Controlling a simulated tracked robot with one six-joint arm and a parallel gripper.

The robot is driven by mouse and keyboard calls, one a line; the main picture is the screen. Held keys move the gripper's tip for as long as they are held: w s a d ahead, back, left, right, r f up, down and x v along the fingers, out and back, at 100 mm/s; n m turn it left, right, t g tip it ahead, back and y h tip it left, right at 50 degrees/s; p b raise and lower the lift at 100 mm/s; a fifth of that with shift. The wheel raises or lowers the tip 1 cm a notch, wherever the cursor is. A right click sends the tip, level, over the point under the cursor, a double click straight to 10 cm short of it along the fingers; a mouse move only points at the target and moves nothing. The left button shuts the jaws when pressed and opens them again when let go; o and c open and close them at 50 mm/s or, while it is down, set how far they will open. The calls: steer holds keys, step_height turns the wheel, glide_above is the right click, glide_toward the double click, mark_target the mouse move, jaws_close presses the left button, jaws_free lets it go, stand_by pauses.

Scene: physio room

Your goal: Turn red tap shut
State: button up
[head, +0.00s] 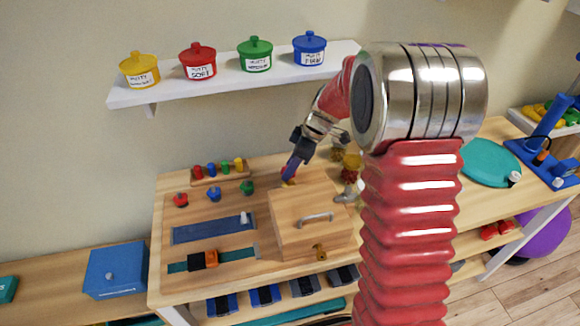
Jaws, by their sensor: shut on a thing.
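My gripper (290,172) reaches down from the upper right to the back left of the wooden box with a handle (296,222). It is shut on a small red part, which I take to be the red tap (286,172). A bit of brass colour shows just below it. The jaws hide most of the tap, so I cannot tell how far its handle is turned.
Red (181,200), blue (214,194) and green (247,188) knobs stand on the board left of the box. A peg rack (222,176) is behind them. Small yellow and dark red parts (351,162) stand right of my gripper. A shelf (220,81) with several putty pots hangs above.

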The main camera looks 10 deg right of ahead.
steer(key=m+t+h, duration=0.1)
steer(key=m, duration=0.5)
steer(key=shift+s+a+m+t+h, duration=0.15)
steer(key=shift+m+t+h, duration=0.25)
steer(key=shift+a+m+t+h, duration=0.15)
steer(key=shift+m+h, duration=0.5)
steer(key=shift+m, duration=1.05)
steer(key=shift+a+m+t+h, duration=0.15)
steer(key=shift+m+h, duration=0.5)
steer(key=shift+m, duration=1.05)
steer(key=shift+a+m+g+h, duration=0.1)
steer(key=shift+m+g+h, duration=0.3)
steer(key=shift+m, duration=1.2)
steer(key=shift+a+m+g+h, duration=0.1)
steer(key=shift+m+h, duration=0.6)
steer(key=shift+m, duration=0.9)
steer(key=m+g+h, duration=0.1)
steer(key=m, duration=0.2)
steer(key=shift+m, duration=0.4)
steer(key=shift+w+a+m+g, duration=0.15)
steer(key=shift+m+g, duration=0.55)
steer(key=shift+m, duration=0.9)
steer(key=shift+w, duration=0.1)
steer(key=o, duration=1)
steer(key=shift+r+h, duration=0.1)
steer(key=shift+h, duration=0.2)
